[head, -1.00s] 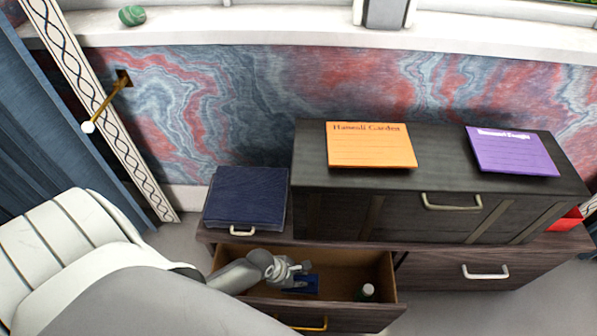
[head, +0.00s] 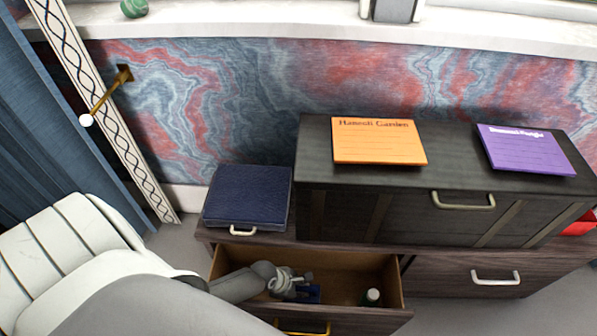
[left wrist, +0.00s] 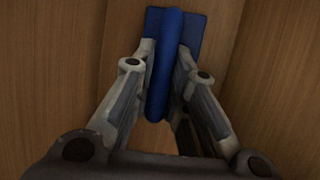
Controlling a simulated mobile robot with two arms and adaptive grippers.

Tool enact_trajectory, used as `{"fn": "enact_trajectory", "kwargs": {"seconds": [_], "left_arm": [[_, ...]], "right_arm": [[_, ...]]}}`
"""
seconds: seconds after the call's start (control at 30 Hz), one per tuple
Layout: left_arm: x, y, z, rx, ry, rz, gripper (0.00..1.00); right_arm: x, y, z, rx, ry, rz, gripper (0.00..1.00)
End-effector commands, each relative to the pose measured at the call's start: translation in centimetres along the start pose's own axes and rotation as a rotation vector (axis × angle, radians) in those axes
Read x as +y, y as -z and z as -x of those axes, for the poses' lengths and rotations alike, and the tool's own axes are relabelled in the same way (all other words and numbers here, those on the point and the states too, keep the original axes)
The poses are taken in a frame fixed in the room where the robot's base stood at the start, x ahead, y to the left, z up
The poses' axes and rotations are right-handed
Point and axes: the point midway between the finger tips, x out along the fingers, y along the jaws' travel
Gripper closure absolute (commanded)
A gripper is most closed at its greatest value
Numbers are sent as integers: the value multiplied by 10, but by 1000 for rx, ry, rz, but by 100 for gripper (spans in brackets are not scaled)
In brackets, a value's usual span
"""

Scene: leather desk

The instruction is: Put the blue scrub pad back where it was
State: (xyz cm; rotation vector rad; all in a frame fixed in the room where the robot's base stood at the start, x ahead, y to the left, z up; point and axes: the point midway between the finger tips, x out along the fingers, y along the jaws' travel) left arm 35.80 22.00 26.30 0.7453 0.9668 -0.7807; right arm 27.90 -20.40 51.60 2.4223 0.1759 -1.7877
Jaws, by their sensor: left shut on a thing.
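The blue scrub pad (head: 313,294) is inside the open left drawer (head: 345,320), in the left-middle part of it. My left gripper (head: 300,289) reaches into the drawer from the left and is shut on the pad. In the left wrist view, the pad (left wrist: 190,30) shows a raised blue ridge between the two fingers (left wrist: 166,75), with wood-coloured drawer surfaces around it. Whether the pad touches the drawer floor I cannot tell. My arm partly hides the drawer's left side. My right gripper is not in view.
A bottle with a white cap (head: 372,296) stands in the drawer's right part. A dark blue case (head: 247,196) lies on the cabinet behind the drawer. A dark chest (head: 390,210) bears orange (head: 378,142) and purple (head: 526,150) cards. The right drawer (head: 460,275) is shut.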

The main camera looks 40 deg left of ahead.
Motion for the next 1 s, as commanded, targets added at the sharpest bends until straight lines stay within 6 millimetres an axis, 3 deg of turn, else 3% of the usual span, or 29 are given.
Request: {"fn": "enact_trajectory", "kwargs": {"seconds": [0.1, 0.2, 0.63, 0.67, 0.8, 1.0], "left_arm": [[-3, 7, -18, 0, 0, -2, 100], [-5, 10, -24, 0, 0, 0, 100], [-6, 11, -27, 0, 0, 2, 100], [-5, 11, -27, 0, 0, 1, 83], [-5, 11, -26, 0, 0, 0, 65], [-6, 11, -26, 0, 0, 0, 64]], "right_arm": [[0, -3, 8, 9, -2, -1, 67], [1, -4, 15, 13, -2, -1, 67], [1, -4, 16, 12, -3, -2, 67], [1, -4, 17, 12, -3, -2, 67], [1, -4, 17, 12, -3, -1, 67], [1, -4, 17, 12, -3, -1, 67]]}}
